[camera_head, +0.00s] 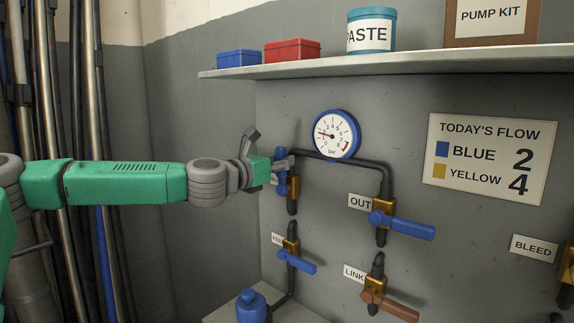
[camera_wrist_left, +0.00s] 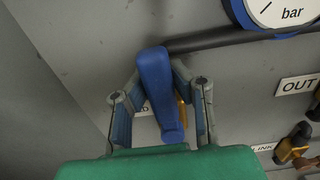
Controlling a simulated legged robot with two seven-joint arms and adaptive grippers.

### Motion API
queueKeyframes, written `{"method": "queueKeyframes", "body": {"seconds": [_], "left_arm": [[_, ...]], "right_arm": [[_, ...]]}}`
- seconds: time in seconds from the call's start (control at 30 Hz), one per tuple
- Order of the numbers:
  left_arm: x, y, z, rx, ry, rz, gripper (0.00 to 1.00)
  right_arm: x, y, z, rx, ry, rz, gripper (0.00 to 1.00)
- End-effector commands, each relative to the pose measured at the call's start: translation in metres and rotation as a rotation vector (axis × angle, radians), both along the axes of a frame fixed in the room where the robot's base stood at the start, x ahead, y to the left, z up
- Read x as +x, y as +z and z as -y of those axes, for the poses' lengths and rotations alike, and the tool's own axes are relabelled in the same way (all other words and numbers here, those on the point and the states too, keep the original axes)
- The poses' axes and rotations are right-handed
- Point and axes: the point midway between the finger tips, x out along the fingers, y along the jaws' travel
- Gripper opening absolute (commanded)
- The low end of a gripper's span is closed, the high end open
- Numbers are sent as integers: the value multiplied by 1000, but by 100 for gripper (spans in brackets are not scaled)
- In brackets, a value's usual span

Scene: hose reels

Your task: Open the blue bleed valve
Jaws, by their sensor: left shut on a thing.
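A valve with a blue lever (camera_head: 282,185) and brass body (camera_head: 293,189) sits on the grey wall panel, left of the round gauge. My left gripper (camera_head: 281,165) is shut on this lever. In the left wrist view the blue lever (camera_wrist_left: 157,85) stands nearly upright, leaning slightly, between the two fingers. The label behind it is mostly hidden; only its last letters, seemingly "ED", show, so I cannot read it whole. A BLEED label (camera_head: 533,248) is at the far right, beside a brass valve (camera_head: 566,264) cut by the picture edge. My right gripper is not in view.
Other valves are close by: OUT with a blue lever (camera_head: 411,226), one lower left with a blue lever (camera_head: 297,262), and LINK with a copper-coloured lever (camera_head: 390,306). A black pipe (camera_head: 350,161) passes under the gauge (camera_head: 336,134). A shelf (camera_head: 400,63) overhangs; vertical pipes stand left.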

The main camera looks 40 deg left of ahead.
Motion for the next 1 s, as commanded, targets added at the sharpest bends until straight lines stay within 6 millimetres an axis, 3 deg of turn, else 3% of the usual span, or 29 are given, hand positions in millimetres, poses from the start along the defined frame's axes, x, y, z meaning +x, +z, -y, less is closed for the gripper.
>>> {"method": "queueKeyframes", "body": {"seconds": [0.03,0.17,0.2,0.27,0.3,0.67,1.0], "left_arm": [[-2,-16,2,-12,-7,-30,0],[-2,-16,2,-12,-7,-30,0],[-2,-16,2,-12,-7,-30,18],[-2,-16,2,-11,-7,-30,39],[-2,-15,2,-9,-6,-28,41],[-2,-9,3,-2,-3,-19,41],[-56,-9,-6,-14,-1,-14,41]], "right_arm": [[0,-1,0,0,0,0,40],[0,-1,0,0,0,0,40],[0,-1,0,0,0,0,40],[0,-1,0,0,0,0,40],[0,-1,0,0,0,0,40],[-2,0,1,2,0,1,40],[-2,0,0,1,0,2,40]]}}
